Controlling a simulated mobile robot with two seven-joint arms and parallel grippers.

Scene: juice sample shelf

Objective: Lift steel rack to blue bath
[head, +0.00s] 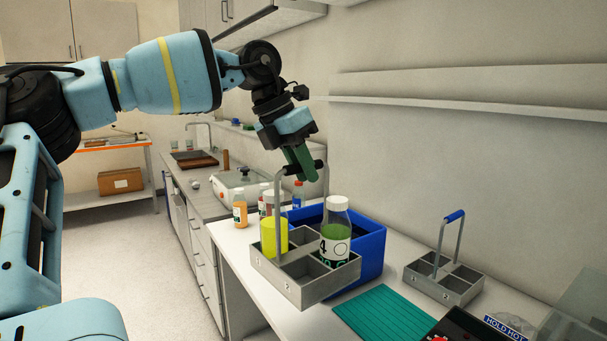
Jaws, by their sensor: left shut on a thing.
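The steel rack (285,287) is a grey divided carrier with a tall handle and a dark grip. My left gripper (302,168) is shut on the rack's handle from above; the fingers partly hide the grip. The rack hangs nearly level, in front of and overlapping the blue bath (372,259) in the picture. The bath is an open blue tub on the white counter; its near-left part is hidden behind the rack. My right gripper is not in view.
A second grey rack (444,284) with a blue handle stands empty on the right. A green mat (384,312) lies in front of the bath, beside a dark device (456,327). Small bottles, one orange (240,210), stand behind the held rack. A wall shelf (450,108) runs above.

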